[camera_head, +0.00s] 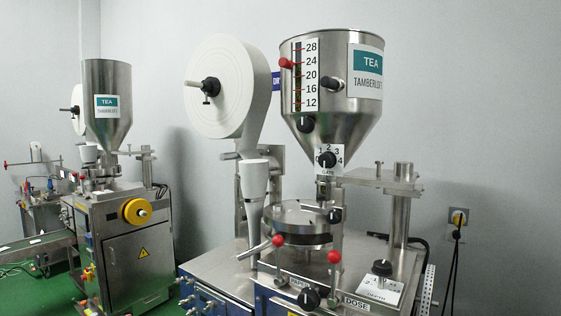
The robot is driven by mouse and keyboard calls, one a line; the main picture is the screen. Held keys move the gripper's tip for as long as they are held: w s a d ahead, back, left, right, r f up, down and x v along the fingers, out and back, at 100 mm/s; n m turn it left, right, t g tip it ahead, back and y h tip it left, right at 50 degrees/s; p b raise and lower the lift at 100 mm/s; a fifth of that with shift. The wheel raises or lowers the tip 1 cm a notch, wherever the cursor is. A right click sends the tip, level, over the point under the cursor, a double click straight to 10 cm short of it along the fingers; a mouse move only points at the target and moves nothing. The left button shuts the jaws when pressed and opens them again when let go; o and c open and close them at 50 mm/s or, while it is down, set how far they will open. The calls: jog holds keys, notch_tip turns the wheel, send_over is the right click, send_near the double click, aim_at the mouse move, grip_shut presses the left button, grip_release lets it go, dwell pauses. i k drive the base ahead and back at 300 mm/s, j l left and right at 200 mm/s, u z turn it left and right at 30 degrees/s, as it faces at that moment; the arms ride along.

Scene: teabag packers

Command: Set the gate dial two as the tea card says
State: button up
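The gate dial (327,159) is a black knob on a white plate below the steel hopper of the near machine. The plate bears numbers, with 2 and 3 along the top and 4 at the right, and a small word below that looks like GATE. I cannot tell which number the knob points at. My gripper is not in view.
The hopper (318,100) has a scale from 12 to 28, a red ball knob (286,63) and black knobs. A second machine (130,230) stands left, beyond green floor.

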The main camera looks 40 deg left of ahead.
aim_at(327, 160)
jog(key=u, duration=1.25)
